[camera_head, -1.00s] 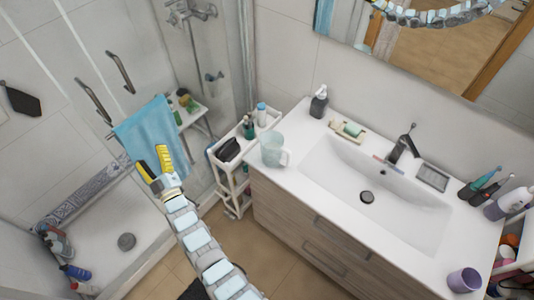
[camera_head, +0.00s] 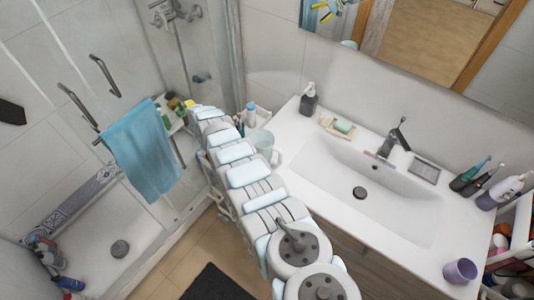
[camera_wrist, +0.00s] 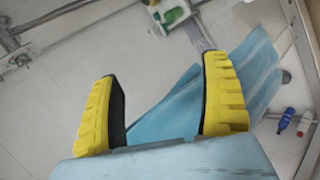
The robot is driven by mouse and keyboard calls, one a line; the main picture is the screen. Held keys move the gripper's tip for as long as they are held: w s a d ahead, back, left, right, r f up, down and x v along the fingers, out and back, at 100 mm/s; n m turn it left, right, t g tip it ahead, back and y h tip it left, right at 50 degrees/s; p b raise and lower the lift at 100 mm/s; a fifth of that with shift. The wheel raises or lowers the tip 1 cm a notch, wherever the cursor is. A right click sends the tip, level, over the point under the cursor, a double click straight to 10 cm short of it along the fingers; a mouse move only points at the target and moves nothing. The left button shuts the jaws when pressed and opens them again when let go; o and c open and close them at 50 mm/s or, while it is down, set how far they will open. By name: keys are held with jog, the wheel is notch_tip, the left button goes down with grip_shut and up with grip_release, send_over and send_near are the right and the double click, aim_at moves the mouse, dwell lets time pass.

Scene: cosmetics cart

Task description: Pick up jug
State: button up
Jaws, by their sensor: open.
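The jug (camera_head: 263,141), pale mint and translucent, stands at the left end of the white sink counter (camera_head: 302,186). My arm hides part of it in the head view, and it does not show in the wrist view. My gripper (camera_wrist: 162,68) has its two yellow-padded fingers spread wide with nothing between them. In the wrist view they are in front of the blue towel (camera_wrist: 262,70) and a pale tiled wall.
The soap dispenser (camera_head: 309,98), soap dish (camera_head: 338,127) and faucet (camera_head: 394,137) are right of the jug. A purple cup (camera_head: 459,272) stands at the counter's front right. A narrow cart with bottles is mostly hidden behind my arm. A glass shower panel stands farther left.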

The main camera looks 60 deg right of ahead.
jog(key=s+d+r+n+g+y, duration=0.2)
jog(key=s+r+g, duration=0.1)
jog(key=s, duration=0.8)
jog(key=s+d+r+n+g+y+b, duration=0.1)
jog(key=s+d+r+n+g, duration=0.15)
jog(key=s, duration=0.85)
jog(key=s+d+r+n+g+y, duration=0.2)
jog(key=s+d+r+g, duration=0.15)
jog(key=s, duration=0.75)
jog(key=b, duration=0.5)
send_over(278, 149)
notch_tip(278, 149, down, 8)
jog(key=shift+f, duration=0.15)
jog(key=shift+m, duration=0.25)
jog(key=shift+d+f+p, duration=0.1)
jog(key=shift+f+p, duration=0.95)
jog(key=shift+f, duration=1.1)
jog(key=shift+w+f, duration=0.1)
jog(key=shift+f+p, duration=0.95)
jog(key=shift+f, duration=1.45)
